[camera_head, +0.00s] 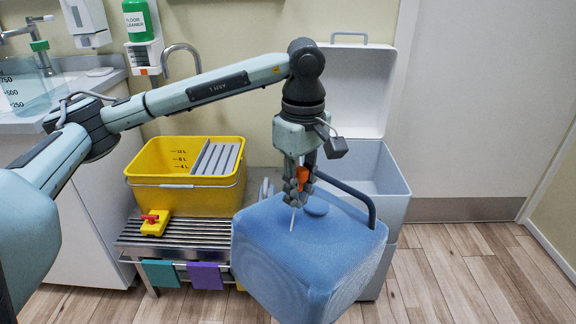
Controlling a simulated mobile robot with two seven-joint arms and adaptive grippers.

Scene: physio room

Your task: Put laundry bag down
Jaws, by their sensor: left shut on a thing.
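The laundry bag (310,257) is a bulging blue sack with a white cord at its top. My left gripper (298,196) points down at the top of the bag and is shut on it, around the cord and a small orange piece (303,178). The bag hangs tilted below the gripper, in front of a grey bin (383,172) whose white lid (352,92) stands open. The bag hides the lower front of the bin, and I cannot tell whether they touch. My right gripper is not in view.
A yellow bucket (150,192) with a wringer stands on a slatted metal rack (170,243), beside a small yellow piece with a red top (154,222). A sink counter (30,122) is at left. The wooden floor (480,270) at right is clear.

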